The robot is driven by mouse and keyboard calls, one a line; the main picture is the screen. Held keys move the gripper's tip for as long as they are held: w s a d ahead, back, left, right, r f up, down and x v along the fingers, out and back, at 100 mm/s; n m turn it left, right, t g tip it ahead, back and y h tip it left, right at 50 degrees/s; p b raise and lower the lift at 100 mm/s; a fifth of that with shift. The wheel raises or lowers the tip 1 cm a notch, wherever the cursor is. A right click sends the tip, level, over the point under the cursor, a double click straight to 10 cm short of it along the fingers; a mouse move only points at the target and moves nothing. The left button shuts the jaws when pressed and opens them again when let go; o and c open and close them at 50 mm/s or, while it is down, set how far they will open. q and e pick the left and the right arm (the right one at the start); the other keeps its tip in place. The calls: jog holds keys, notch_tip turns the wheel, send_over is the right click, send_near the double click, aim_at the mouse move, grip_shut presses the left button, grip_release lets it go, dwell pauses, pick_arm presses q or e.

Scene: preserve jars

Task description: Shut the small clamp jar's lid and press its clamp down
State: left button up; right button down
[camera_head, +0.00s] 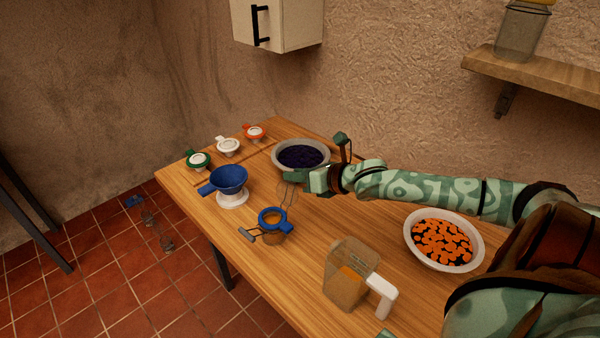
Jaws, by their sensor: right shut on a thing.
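The small clamp jar (273,224) stands on the table near its front left, with a blue ring at its mouth and orange contents. A grey clamp lever (247,235) sticks out to its left. A clear, thin-outlined lid (287,197) appears to stand raised at the jar's back right side. My right gripper (297,178) reaches in from the right, at the top of this lid, and is shut on what looks like the lid's upper edge. The exact contact is too small to tell.
A blue funnel (229,178) stands left of the jar. Small jars with green (198,160), white (228,147) and orange (254,132) tops line the back left. A dark-filled bowl (301,142), an orange-filled bowl (462,266) and a clear jug (348,290) flank my arm.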

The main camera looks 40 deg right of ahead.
aim_at(289, 199)
jog(key=a+n+p, duration=0.1)
jog(key=a+r+h+p, duration=0.1)
jog(key=p, duration=0.1)
jog(key=a+n+p, duration=0.1)
jog(key=p, duration=0.1)
jog(key=shift+s+a+r+n+h, duration=0.2)
jog(key=shift+s+n+h, duration=0.1)
jog(key=shift+h, duration=0.1)
jog(key=shift+s+a+f+n+h+p, duration=0.15)
jog(key=shift+a+n+h+p, duration=0.25)
jog(key=shift+a+p, duration=0.2)
jog(key=shift+w+a+f+n+h+p, duration=0.15)
jog(key=shift+a+n+h+p, duration=0.15)
jog(key=shift+a+n+p, duration=0.3)
jog(key=shift+s+d, duration=0.1)
jog(key=shift+d, duration=0.05)
jog(key=c, duration=1.1)
grip_release()
jog(key=shift+c, duration=0.2)
jog(key=p+v, duration=0.2)
jog(key=v, duration=1.4)
jog(key=shift+s+p, duration=0.2)
jog(key=shift+p, duration=0.15)
